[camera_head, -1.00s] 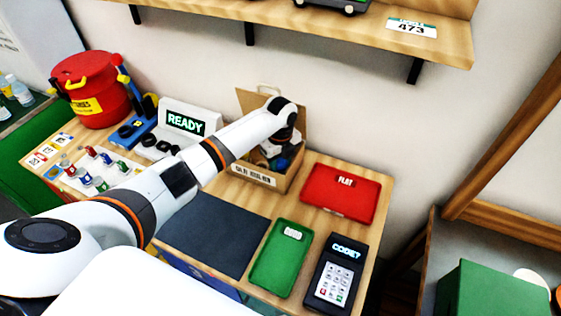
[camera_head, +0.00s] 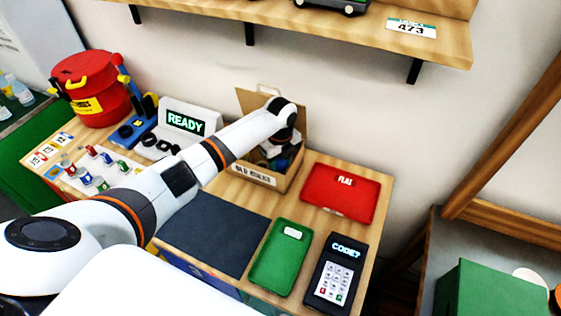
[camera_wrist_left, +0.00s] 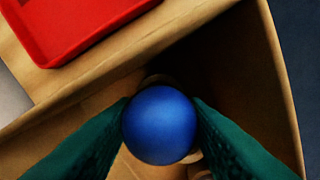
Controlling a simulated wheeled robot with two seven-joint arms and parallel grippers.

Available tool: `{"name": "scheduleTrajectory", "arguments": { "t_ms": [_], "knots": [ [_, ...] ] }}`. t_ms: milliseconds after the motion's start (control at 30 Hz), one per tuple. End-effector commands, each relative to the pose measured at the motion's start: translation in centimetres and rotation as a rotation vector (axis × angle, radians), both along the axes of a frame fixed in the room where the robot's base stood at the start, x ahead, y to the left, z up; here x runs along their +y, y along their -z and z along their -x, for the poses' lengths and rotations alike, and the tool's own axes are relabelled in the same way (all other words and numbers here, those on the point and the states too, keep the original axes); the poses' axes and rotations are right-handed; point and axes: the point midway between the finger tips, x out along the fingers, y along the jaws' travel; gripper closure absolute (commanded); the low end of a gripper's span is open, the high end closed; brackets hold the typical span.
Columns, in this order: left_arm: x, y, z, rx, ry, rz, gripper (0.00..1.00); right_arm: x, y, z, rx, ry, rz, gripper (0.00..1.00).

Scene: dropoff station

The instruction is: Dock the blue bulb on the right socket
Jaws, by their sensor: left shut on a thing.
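The blue bulb (camera_wrist_left: 160,124) is a shiny blue ball between the two green fingers of my left gripper (camera_wrist_left: 161,112) in the left wrist view. The gripper is shut on it, inside or just over the open cardboard box. In the head view my left gripper (camera_head: 281,158) reaches down into this cardboard box (camera_head: 262,178), and the bulb is hardly distinguishable there. A white unit with a READY display (camera_head: 185,122) has dark round fittings at its front. I cannot tell which is the right socket, as my arm passes close in front. My right gripper is not in view.
A red tray (camera_head: 340,192) stands right of the box, with a green tray (camera_head: 277,262) and a keypad (camera_head: 335,272) nearer. A dark mat (camera_head: 212,235) lies in front. Several small coloured items stand on a white board at left. A red drum (camera_head: 92,90) is behind.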

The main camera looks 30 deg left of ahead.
Motion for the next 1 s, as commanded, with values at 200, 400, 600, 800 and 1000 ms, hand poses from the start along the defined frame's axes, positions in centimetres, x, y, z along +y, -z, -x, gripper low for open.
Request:
{"name": "scheduleTrajectory", "arguments": {
  "t_ms": [200,400,600,800,1000],
  "knots": [
    [0.0,0.6,0.0,0.000,0.000,0.000,0.75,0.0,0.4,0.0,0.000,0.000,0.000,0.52],
    [0.0,1.0,0.0,0.000,0.000,0.000,0.75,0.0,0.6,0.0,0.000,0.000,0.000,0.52],
    [0.0,1.0,0.0,0.000,0.000,0.000,0.52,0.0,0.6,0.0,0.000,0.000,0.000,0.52],
    [0.0,0.9,0.0,0.001,0.000,0.000,0.52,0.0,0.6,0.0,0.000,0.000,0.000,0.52],
    [0.0,-0.6,0.0,0.000,0.000,0.000,0.52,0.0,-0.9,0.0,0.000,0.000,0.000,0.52]
  ]
}}
